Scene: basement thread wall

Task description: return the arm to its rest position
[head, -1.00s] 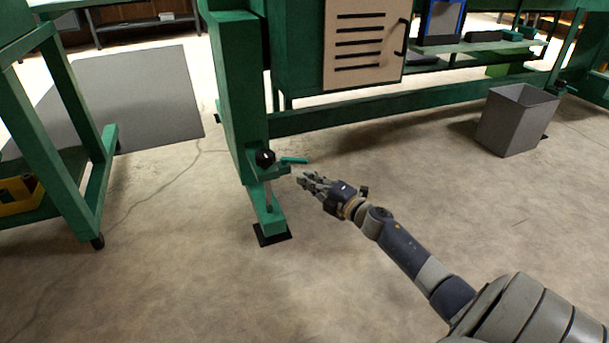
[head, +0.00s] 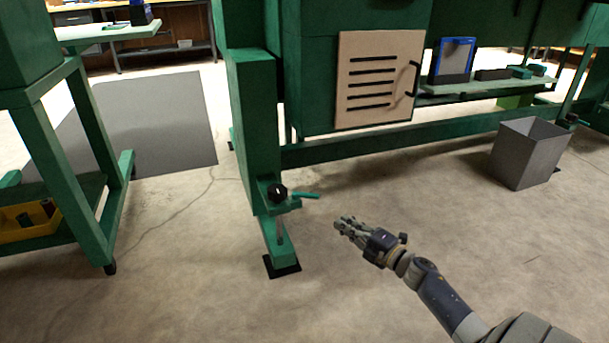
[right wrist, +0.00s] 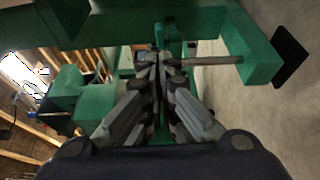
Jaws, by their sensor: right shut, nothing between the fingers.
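My right arm (head: 440,297) comes in from the lower right in the head view, stretched over the bare floor. My right gripper (head: 340,221) is shut and empty, a little to the right of the green machine leg and apart from it. In the right wrist view the fingertips of the gripper (right wrist: 152,58) are together, with the green leg and its foot beyond them. My left gripper is not in view.
The green leg (head: 250,140) carries a black knob (head: 277,192) and a teal lever (head: 305,195) near its foot. A grey bin (head: 525,155) stands at the right. A green cart (head: 75,180) stands at the left. The concrete floor in front is clear.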

